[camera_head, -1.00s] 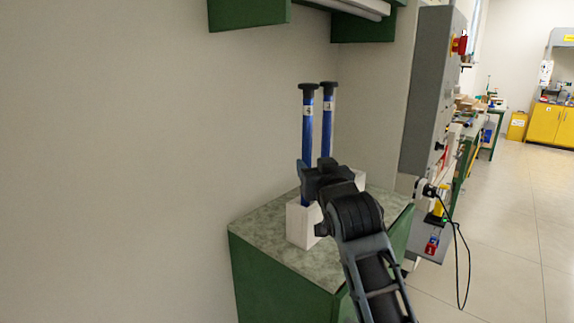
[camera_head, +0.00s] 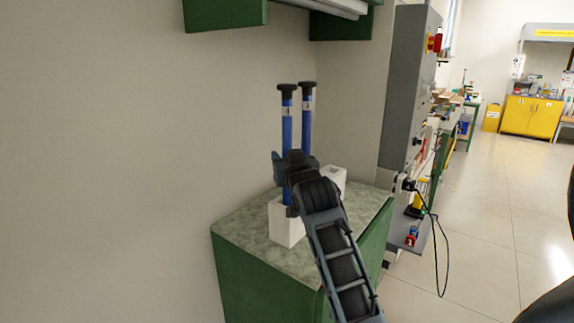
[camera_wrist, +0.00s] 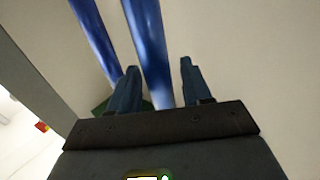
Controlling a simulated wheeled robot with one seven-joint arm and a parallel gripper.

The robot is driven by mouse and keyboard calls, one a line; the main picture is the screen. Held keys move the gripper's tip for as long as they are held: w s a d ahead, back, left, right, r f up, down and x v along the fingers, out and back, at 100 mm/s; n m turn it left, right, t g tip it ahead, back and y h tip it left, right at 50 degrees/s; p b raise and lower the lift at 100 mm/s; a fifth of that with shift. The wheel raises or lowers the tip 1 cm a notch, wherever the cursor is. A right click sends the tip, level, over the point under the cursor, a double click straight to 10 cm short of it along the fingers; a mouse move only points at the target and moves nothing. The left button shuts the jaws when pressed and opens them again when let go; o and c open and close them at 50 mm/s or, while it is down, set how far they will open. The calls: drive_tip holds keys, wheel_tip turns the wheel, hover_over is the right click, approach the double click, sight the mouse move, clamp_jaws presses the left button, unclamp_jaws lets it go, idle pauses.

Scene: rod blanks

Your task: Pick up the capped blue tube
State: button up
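Two upright blue tubes with black caps and white labels stand side by side in the head view, the left tube (camera_head: 287,130) and the right tube (camera_head: 306,120). The left tube's foot is in a white block (camera_head: 286,226). The right tube's lower part is hidden behind my gripper (camera_head: 284,168). My gripper is at the lower half of the left tube. In the wrist view, one blue tube (camera_wrist: 150,45) runs between the two open fingers, with a gap to the right finger. The other tube (camera_wrist: 95,40) is outside the left finger.
A second white block (camera_head: 336,174) stands behind, at the right. Both blocks are on a green cabinet with a speckled top (camera_head: 245,235). A wall is close behind, a green shelf (camera_head: 225,12) hangs above, and a grey panel (camera_head: 408,90) stands at the right.

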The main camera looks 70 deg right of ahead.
clamp_jaws()
drive_tip(key=shift+r, duration=0.15)
idle(0.4)
